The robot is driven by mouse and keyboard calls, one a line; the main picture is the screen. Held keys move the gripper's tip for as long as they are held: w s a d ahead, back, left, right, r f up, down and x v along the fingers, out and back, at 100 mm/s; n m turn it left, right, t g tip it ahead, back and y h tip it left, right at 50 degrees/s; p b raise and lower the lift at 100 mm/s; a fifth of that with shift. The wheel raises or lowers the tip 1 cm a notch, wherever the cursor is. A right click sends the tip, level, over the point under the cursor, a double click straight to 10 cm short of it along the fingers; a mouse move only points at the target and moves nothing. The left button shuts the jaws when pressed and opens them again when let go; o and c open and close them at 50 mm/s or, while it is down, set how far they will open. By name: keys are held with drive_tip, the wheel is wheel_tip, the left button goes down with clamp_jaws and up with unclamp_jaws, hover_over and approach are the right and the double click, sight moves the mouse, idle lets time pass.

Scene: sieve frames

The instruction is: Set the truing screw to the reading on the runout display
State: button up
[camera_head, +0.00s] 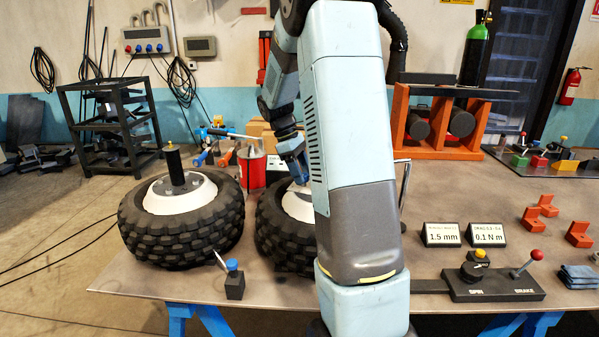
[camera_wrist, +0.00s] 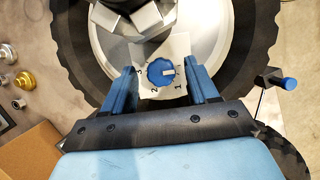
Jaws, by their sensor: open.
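The truing screw is a blue knob (camera_wrist: 161,73) with a white mark right of its centre, on a pale dial plate (camera_wrist: 178,45) with printed digits, including 1 and 2. The plate sits over the silver hub of a wheel (camera_wrist: 240,40). My gripper (camera_wrist: 164,78) is open, its blue fingers on either side of the knob and apart from it. In the head view my gripper (camera_head: 293,150) is above the second wheel (camera_head: 268,225), which my arm partly hides. The runout display (camera_head: 441,235) reads 1.5 mm; its small heading is blurred.
Another display (camera_head: 485,234) reads 0.1 N m. A black base with SPIN and BRAKE controls (camera_head: 492,285) stands at the front right. Another wheel (camera_head: 180,225) and a small blue-tipped post (camera_head: 234,282) are at the left. Red blocks (camera_head: 578,234) lie at the right.

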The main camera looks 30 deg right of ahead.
drive_tip(key=shift+c, duration=0.3)
drive_tip(key=c, duration=0.9)
drive_tip(key=shift+a, duration=0.25)
drive_tip(key=shift+c, duration=0.4)
drive_tip(key=shift+d, duration=0.2)
drive_tip(key=shift+d+m, duration=0.1)
drive_tip(key=shift+m, duration=0.3)
drive_tip(key=m+y, duration=0.1)
drive_tip(key=m, duration=0.1)
drive_tip(key=m+g+y, duration=0.1)
drive_tip(key=m, duration=0.1)
drive_tip(key=shift+w+d+m, duration=0.1)
drive_tip(key=shift+d+m, duration=0.05)
drive_tip(key=shift+m, duration=0.25)
drive_tip(key=m+y, duration=0.2)
drive_tip(key=m, duration=0.4)
drive_tip(key=shift+d, duration=0.1)
drive_tip(key=shift+y, duration=0.3)
